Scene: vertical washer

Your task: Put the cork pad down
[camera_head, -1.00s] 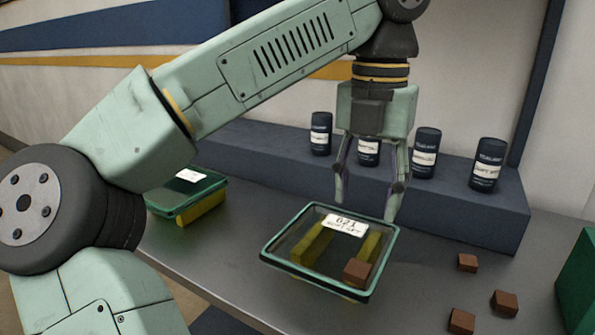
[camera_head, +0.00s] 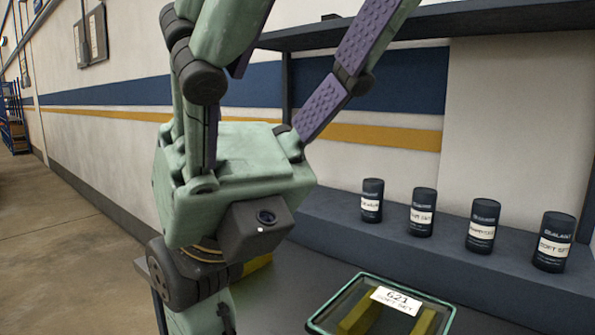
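No cork pad can be made out in the current view. My gripper (camera_head: 296,45) is raised in front of the wall with its fingers pointing up. The two fingers are spread wide, with purple ribbed pads, and nothing shows between them; the upper ends run toward or past the top edge. A dark tray with a green rim (camera_head: 360,274) and a white 621 label stands on the bench at the bottom, partly cut off. Yellow bars show in it. The brown block seen at its front corner earlier is now out of frame.
Several dark labelled canisters (camera_head: 421,212) stand on a raised blue-grey ledge (camera_head: 345,232) behind the tray. A dark shelf (camera_head: 420,26) crosses above. Part of a yellow piece (camera_head: 257,263) shows behind my arm. Open floor (camera_head: 65,220) lies at left.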

